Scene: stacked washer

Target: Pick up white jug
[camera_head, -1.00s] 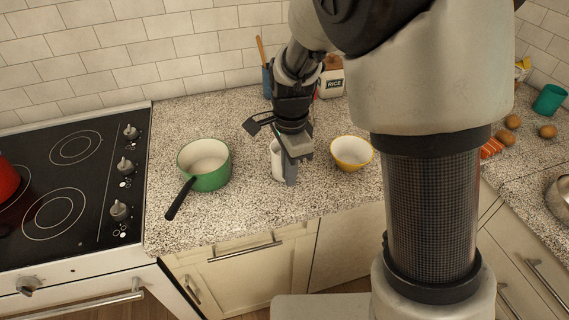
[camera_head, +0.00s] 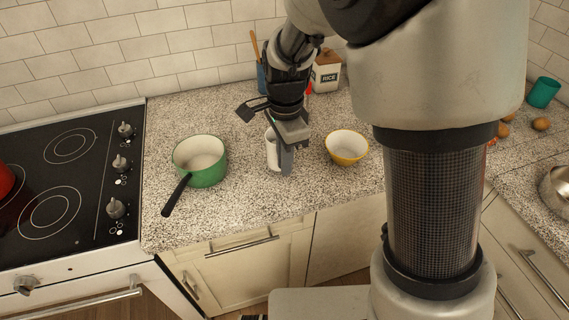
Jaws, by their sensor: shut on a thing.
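The white jug (camera_head: 272,155) is between the green pot and the yellow bowl, over the speckled counter. Only part of its white side shows. My gripper (camera_head: 279,150) comes down on it from above and is shut on it. A grey finger covers the jug's right side, and the gripper body hides its top. I cannot tell whether its base touches the counter.
A green pot (camera_head: 208,172) with a black handle stands to the left, and a yellow bowl (camera_head: 346,150) to the right. A rice canister (camera_head: 326,76) and a blue utensil holder (camera_head: 262,78) stand behind. The stove (camera_head: 75,180) is farther left. The front counter is clear.

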